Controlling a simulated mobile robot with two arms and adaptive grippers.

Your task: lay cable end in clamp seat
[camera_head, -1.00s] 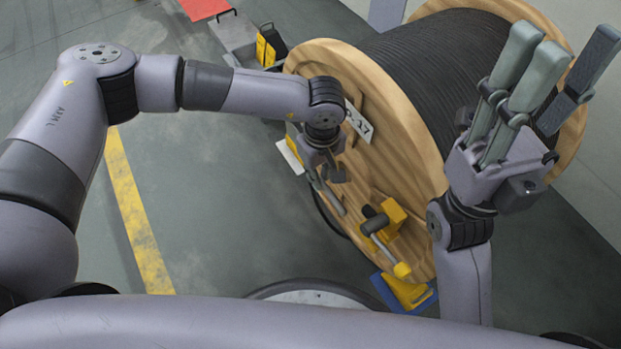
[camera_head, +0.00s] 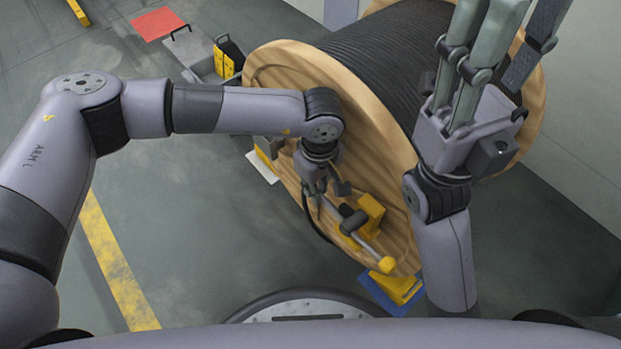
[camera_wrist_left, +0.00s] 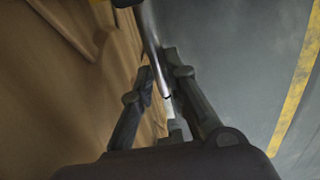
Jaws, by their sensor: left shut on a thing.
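My left gripper (camera_head: 326,194) is at the near face of the wooden cable reel (camera_head: 285,70), just left of the clamp. In the left wrist view its fingers (camera_wrist_left: 168,92) are closed around a thin dark cable end (camera_wrist_left: 151,35) with a pale shine. In the head view the cable (camera_head: 309,220) hangs as a dark curve below the fingers. The clamp, a yellow block (camera_head: 371,208) with a grey bar, dark knob (camera_head: 352,221) and yellow tip, sits on the reel face. Its seat cannot be made out clearly. My right gripper (camera_head: 490,50) is raised, open and empty.
Dark cable (camera_head: 375,45) is wound on the reel. Another yellow block (camera_head: 264,158) is behind my left forearm. A yellow floor line (camera_head: 118,265) crosses clear floor at left.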

